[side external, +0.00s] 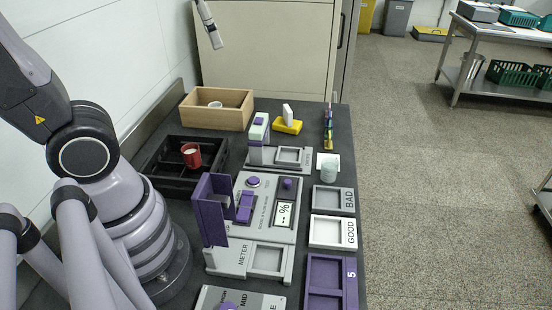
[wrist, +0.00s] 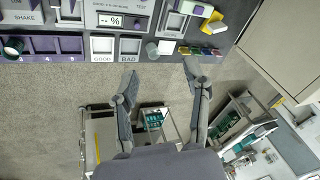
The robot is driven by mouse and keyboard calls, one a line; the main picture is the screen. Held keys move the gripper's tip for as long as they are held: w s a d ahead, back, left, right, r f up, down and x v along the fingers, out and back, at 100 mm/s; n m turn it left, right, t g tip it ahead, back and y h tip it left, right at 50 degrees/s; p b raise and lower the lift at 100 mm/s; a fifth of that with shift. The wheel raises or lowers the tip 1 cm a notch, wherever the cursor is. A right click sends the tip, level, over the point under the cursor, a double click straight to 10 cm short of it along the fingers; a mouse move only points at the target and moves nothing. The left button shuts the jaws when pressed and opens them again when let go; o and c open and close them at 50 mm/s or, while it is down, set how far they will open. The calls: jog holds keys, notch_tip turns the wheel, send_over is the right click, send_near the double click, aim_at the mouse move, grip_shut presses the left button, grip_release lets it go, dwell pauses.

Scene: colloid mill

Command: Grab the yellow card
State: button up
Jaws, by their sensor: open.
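A narrow row of small coloured pieces, yellow, green and darker ones, lies near the right edge of the bench in the side view; a yellow piece (side external: 329,144) is at its near end. The row also shows in the wrist view as small coloured cards (wrist: 200,51) at the bench edge. They are too small to tell exactly which is the yellow card. My gripper (wrist: 160,70) is open and empty in the wrist view, its fingers wide apart over the floor below the bench edge.
A yellow block (side external: 288,126) with a white piece stands left of the row. A pale cylinder (side external: 330,170) stands just nearer, by the BAD tray (side external: 333,200) and GOOD tray (side external: 333,232). A wooden box (side external: 217,108) and a black tray (side external: 160,180) holding a red cup are further left.

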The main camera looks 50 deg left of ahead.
jog(key=w+d+f+m+g+y, duration=0.1)
jog(key=w+f+m+y, duration=0.35)
jog(key=w, duration=0.75)
jog(key=w+d+f+m+g+y, duration=0.1)
jog(key=w+f+m, duration=0.5)
jog(key=w, duration=0.6)
jog(key=w+d+f+m+t+y, duration=0.1)
jog(key=w+f+m+y, duration=0.1)
jog(key=w+f, duration=0.35)
jog(key=w+d+f+m+y, duration=0.1)
jog(key=w+d+f+m, duration=0.1)
jog(key=f, duration=0.6)
jog(key=m+t+y, duration=0.2)
jog(key=m, duration=0.2)
send_near(330, 135)
jog(key=shift+w+a+f, duration=0.2)
jog(key=shift+a+f, duration=0.3)
jog(key=shift+w+a+f, duration=0.25)
jog(key=shift+a+f, duration=0.2)
jog(key=shift+a, duration=0.05)
jog(key=shift+a+r+x, duration=0.1)
jog(key=shift+r+x, duration=0.05)
jog(key=shift+x, duration=0.85)
jog(key=shift+a+r+x, duration=0.1)
jog(key=shift+r+x, duration=0.05)
jog(key=shift+x, duration=0.9)
jog(key=shift+r+x, duration=0.15)
jog(key=shift+x, duration=0.85)
jog(key=shift+c, duration=0.3)
